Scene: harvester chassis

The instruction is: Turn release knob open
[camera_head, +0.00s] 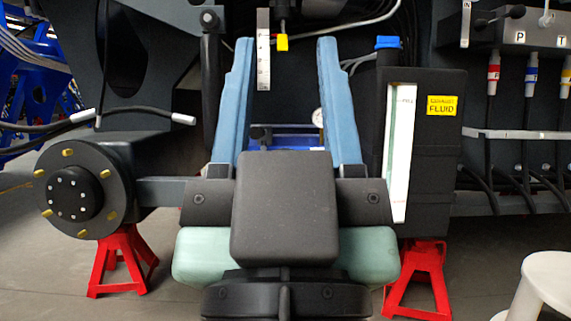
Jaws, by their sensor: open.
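My gripper (286,43) reaches forward in the middle of the head view. Its two long light-blue fingers are spread wide apart, with nothing held between them. No part is clearly recognisable as the release knob. My black wrist block hides what is low in the centre.
A black exhaust fluid tank (437,150) with a blue cap (388,42) stands just right of my gripper. A round bolted hub (84,190) is at left. Red stands (120,262) support the chassis. A valve block (515,35) with hoses is at upper right, a white stool (548,285) at lower right.

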